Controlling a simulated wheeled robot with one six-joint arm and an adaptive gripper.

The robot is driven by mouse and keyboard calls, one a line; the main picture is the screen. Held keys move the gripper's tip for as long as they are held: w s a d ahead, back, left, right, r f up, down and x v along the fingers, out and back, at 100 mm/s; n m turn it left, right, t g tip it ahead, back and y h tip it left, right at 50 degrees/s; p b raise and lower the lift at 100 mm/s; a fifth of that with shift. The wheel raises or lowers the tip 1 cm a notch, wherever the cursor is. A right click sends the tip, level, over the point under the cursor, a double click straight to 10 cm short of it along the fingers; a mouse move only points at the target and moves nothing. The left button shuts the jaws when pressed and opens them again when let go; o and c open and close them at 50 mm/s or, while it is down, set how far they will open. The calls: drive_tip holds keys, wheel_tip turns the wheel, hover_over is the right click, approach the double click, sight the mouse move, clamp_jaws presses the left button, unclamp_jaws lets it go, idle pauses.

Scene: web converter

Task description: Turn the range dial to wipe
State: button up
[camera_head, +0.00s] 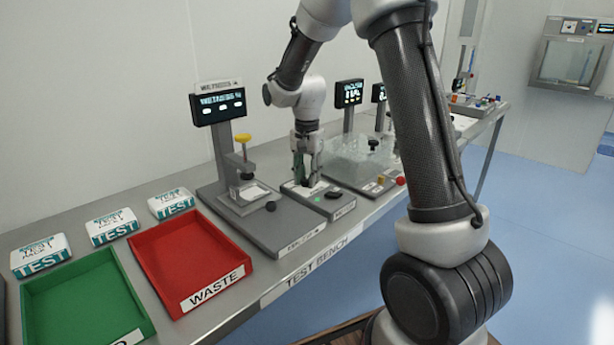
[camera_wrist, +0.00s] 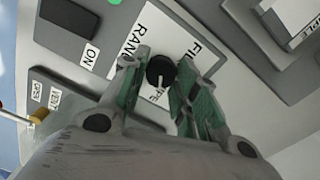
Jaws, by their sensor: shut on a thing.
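The range dial (camera_wrist: 160,70) is a round black knob with a white pointer mark, on a white label plate (camera_wrist: 150,30) in the wrist view. The plate carries the word RANGE, a word starting FI, and a partly covered word ending in PE. The pointer is toward the lower side, near the PE letters. My gripper (camera_wrist: 161,80) has its green fingers on both sides of the dial and is shut on it. In the head view my gripper (camera_head: 307,172) points down at the small grey control box (camera_head: 335,207); the dial is hidden there.
A wetness tester (camera_head: 245,190) with a screen stands left of the control box. A clear-covered device (camera_head: 360,160) stands to its right. A red WASTE tray (camera_head: 190,260), a green tray (camera_head: 85,300) and TEST packs (camera_head: 113,227) occupy the bench's left.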

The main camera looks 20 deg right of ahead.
sight(307, 179)
drive_tip(key=o, duration=1)
wheel_tip(307, 179, up, 12)
idle(0.4)
